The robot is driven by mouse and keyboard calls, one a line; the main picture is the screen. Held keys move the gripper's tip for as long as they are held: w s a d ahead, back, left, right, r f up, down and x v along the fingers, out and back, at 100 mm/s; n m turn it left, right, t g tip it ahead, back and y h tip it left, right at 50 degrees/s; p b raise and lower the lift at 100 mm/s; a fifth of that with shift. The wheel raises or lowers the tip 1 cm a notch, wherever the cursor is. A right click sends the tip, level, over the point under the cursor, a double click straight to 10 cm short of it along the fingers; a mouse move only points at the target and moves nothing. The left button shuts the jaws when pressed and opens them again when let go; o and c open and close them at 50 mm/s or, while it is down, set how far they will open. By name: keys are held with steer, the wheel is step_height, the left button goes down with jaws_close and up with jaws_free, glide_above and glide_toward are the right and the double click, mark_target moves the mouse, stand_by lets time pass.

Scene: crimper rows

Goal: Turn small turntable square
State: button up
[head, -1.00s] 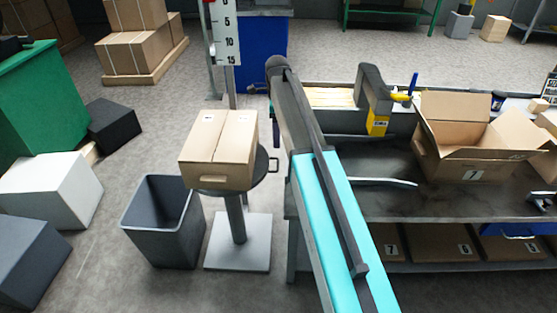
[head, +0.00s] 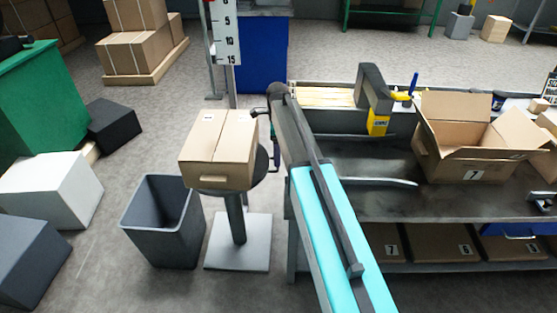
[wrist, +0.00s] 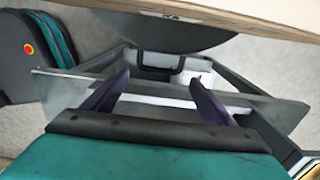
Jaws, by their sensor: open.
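The small turntable is a dark round disc (head: 262,166) on a grey post and square foot, with a closed cardboard box (head: 218,150) on top. The box sits at a slight angle in the head view. In the wrist view the disc's underside (wrist: 165,33) and the box's edge (wrist: 250,12) cross the top. A black loop handle (wrist: 158,73) sticks out from the disc towards my gripper. My gripper (wrist: 158,79) is open and empty, its two fingers on either side of the handle's line. I cannot tell whether the handle is between the tips. My arm hides the gripper in the head view.
A grey bin (head: 165,220) stands left of the turntable's foot. A workbench (head: 350,200) with an open carton (head: 475,150) and a yellow-and-grey tool (head: 376,100) is on the right. A height scale post (head: 229,75) rises behind the turntable.

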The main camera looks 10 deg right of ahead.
steer(key=shift+f, duration=2.3)
steer(key=c, duration=1.2)
steer(key=shift+d, duration=0.1)
steer(key=shift+c, duration=0.2)
steer(key=shift+s, duration=0.15)
